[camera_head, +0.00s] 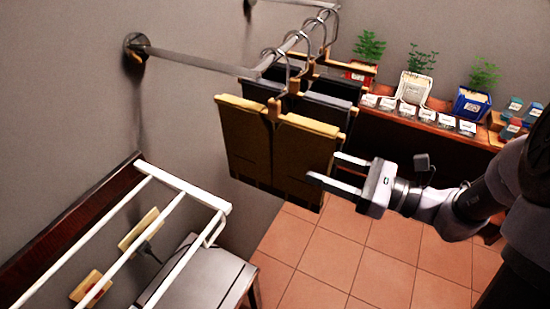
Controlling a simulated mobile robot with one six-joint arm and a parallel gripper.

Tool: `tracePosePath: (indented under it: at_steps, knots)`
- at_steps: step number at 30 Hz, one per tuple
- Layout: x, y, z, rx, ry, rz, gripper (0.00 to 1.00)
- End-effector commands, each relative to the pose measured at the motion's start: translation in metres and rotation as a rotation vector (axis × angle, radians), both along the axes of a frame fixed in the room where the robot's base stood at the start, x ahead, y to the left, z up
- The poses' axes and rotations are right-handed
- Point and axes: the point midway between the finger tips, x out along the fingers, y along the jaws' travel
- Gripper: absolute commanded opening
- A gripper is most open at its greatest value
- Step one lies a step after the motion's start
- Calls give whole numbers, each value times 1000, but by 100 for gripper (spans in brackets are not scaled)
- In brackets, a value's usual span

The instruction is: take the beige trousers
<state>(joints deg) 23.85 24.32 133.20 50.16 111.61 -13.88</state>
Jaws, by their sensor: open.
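The beige trousers (258,150) hang at the near end of the wall rail, on a hanger with a wooden bar. They look brownish-tan with a lighter top edge. My gripper (322,168) is open, with its two fingers pointing left at the right side of the trousers. The fingertips are close to the cloth; I cannot tell whether they touch it. Dark garments (325,98) hang right behind the trousers and are partly covered by them.
The metal rail (205,65) is fixed to the left wall. A white rack (185,190) is at lower left, above a grey-topped table (205,275). A wooden shelf (400,122) with potted plants and small labelled containers stands at the back right. Tiled floor lies open below.

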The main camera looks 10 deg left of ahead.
Motion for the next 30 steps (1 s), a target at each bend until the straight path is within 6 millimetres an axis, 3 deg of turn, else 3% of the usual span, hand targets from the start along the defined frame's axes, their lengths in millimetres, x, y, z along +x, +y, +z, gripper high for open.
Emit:
tracePosePath:
  at_steps: [6,13,21,30]
  knots:
    - [16,34,-4,-1,-1,4,53]
    - [18,36,-3,-1,0,1,53]
    - [18,36,-3,-1,0,2,0]
    - [17,36,-3,-1,-1,2,0]
